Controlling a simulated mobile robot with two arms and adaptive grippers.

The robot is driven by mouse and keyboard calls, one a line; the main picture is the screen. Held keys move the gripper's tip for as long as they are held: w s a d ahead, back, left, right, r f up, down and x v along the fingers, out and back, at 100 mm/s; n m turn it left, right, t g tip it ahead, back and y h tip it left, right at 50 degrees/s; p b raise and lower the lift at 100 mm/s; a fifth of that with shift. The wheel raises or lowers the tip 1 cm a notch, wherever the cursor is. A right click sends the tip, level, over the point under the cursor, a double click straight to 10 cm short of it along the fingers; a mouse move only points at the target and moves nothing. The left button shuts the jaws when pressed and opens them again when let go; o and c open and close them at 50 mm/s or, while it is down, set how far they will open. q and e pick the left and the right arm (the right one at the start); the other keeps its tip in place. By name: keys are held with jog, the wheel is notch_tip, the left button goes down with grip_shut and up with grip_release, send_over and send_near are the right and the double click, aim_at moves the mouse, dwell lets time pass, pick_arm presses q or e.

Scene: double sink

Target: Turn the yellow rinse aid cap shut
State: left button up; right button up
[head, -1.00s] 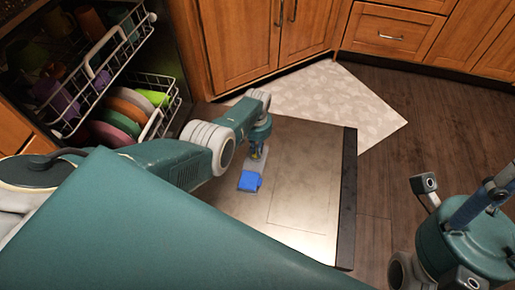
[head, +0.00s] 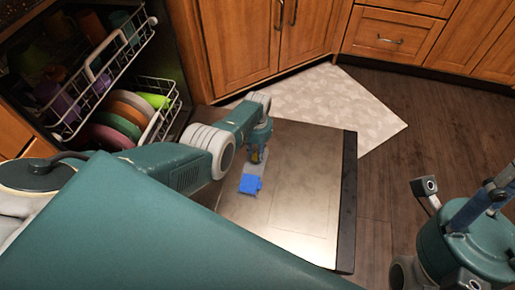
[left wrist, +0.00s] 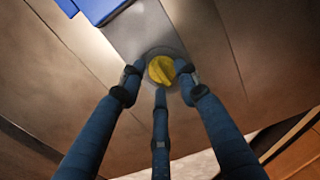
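The yellow rinse aid cap (left wrist: 161,70) sits in a round grey recess of the dispenser on the inner face of the lowered dishwasher door (head: 310,180). Its raised grip lies at a slant in the left wrist view. My left gripper (left wrist: 160,77) points down at it, with its fingertips around the cap on several sides. Whether they touch or squeeze it I cannot tell. In the head view my left gripper (head: 258,152) mostly hides the cap. My right gripper (head: 465,225) is at the right edge, empty, its fingers spread apart.
A blue dispenser lid (head: 250,184) is close to my left gripper, and its edge shows in the left wrist view (left wrist: 98,8). Racks with colored dishes (head: 115,115) stand at the left. Wooden cabinets (head: 260,45) and a pale rug (head: 340,105) lie beyond the door.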

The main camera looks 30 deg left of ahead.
pick_arm(q)
notch_tip(320, 180, up, 12)
dwell(0.6)
jog(key=shift+w+f, duration=0.1)
